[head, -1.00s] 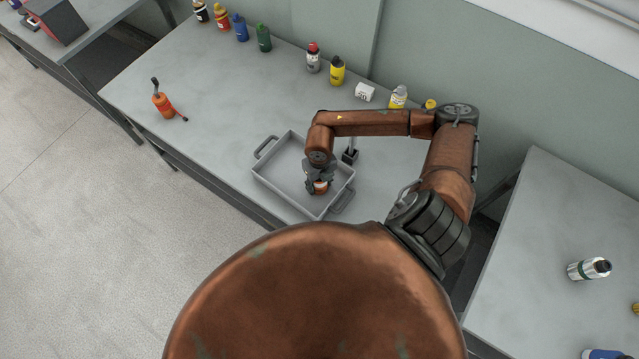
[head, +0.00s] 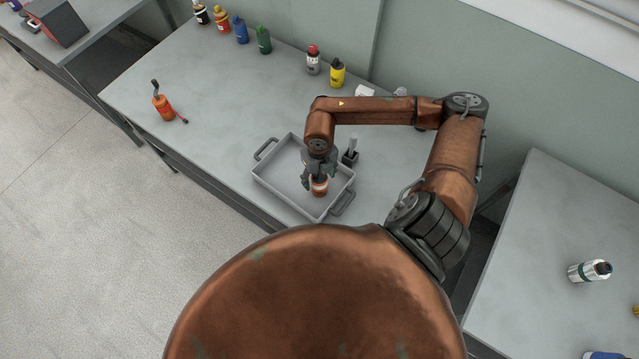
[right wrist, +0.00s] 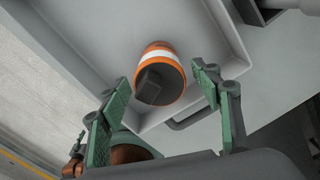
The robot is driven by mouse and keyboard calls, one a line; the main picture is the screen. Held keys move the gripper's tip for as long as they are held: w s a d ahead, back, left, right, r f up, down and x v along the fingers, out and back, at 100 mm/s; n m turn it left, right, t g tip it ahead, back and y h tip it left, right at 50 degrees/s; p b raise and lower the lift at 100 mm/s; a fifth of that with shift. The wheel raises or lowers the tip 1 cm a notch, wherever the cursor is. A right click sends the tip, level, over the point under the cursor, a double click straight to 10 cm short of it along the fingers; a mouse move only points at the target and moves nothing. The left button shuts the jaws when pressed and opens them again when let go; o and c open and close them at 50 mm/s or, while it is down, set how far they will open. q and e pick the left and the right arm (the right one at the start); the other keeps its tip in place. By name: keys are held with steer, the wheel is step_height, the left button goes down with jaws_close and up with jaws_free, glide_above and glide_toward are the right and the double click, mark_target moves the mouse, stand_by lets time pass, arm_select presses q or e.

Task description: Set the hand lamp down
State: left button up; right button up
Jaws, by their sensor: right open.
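The hand lamp (head: 320,187), an orange cylinder with a white band, stands in the grey tray (head: 264,177) near its right side. In the right wrist view the lamp (right wrist: 158,55) shows its dark, squarish end towards the camera. My right gripper (head: 317,182) is open just above the lamp. In the right wrist view its green-padded fingers (right wrist: 160,92) are spread apart, with a gap between them and the lamp. My left gripper is out of view.
A dark holder (head: 350,157) stands just behind the tray. An orange oil can (head: 163,105) stands at the left of the table (head: 215,105). Several bottles line the back edge, including a yellow one (head: 337,72). The table between the oil can and tray is clear.

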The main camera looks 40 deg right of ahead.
steer(key=shift+r, duration=2.8)
